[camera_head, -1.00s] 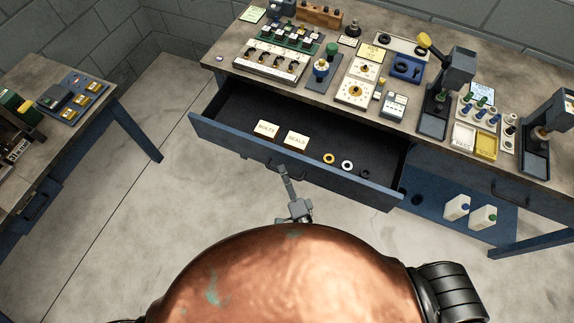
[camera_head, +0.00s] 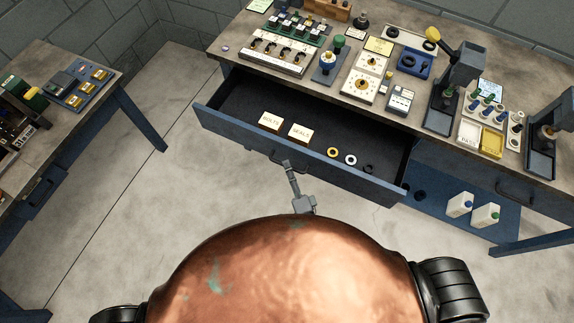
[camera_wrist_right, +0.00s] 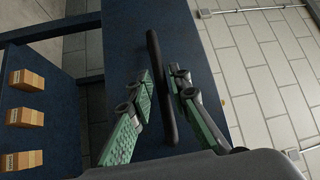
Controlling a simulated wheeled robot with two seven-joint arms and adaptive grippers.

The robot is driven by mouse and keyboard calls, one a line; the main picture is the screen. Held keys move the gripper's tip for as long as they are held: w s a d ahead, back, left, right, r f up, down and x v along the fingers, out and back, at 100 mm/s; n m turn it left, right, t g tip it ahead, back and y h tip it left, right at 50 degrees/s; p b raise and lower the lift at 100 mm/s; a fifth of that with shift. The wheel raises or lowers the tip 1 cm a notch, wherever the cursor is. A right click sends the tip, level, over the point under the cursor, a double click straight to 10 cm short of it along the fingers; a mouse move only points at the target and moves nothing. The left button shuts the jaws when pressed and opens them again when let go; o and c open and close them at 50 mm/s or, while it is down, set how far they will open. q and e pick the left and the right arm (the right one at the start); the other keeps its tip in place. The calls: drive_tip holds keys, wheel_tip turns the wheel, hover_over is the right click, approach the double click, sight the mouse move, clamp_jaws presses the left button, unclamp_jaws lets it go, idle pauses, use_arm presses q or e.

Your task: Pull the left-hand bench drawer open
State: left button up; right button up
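The left-hand bench drawer (camera_head: 240,132) stands far out from under the bench top, its inside showing. It holds two small boxes labelled BOLTS (camera_head: 271,121) and SEALS (camera_head: 300,131) and several rings. My right gripper (camera_head: 287,163) is at the middle of the drawer's front. In the right wrist view, the dark bar handle (camera_wrist_right: 158,70) on the blue drawer front (camera_wrist_right: 120,50) runs between my right gripper's two fingers (camera_wrist_right: 160,88). The fingers are apart, with a narrow gap beside the bar. My left gripper is not in view.
The bench top (camera_head: 300,82) is crowded with gauges, fixtures and trays. A second bench (camera_head: 95,62) is at left, with open floor (camera_head: 140,210) between. Brown boxes (camera_wrist_right: 27,80) show in the wrist view.

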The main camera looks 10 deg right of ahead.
drive_tip(key=v, duration=1)
drive_tip(key=shift+s, duration=0.4)
drive_tip(key=shift+d, duration=0.1)
drive_tip(key=s+d+f+n+g, duration=0.3)
drive_tip(key=d+f+n, duration=0.1)
drive_tip(key=f, duration=0.7)
drive_tip(key=s+d+f+n+g, duration=0.3)
drive_tip(key=f, duration=0.9)
drive_tip(key=s+d+f+n+g, duration=0.3)
drive_tip(key=d+f+n, duration=0.1)
drive_tip(key=f, duration=0.7)
drive_tip(key=s+d+f+n+g+h, duration=0.1)
drive_tip(key=s+d+f+g, duration=0.2)
drive_tip(key=s, duration=0.6)
drive_tip(key=s+d+f+n+g+h, duration=0.1)
drive_tip(key=s+d+f+n+g, duration=0.1)
drive_tip(key=s+d+f, duration=0.4)
drive_tip(key=s+d+f+n+g+h, duration=0.1)
drive_tip(key=s+d+f+g, duration=0.3)
drive_tip(key=s, duration=0.9)
wheel_tip(320, 180, down, 3)
drive_tip(key=shift+s+d+n+g+h, duration=0.25)
drive_tip(key=shift+d+n+g+h, duration=0.15)
drive_tip(key=shift+h, duration=0.1)
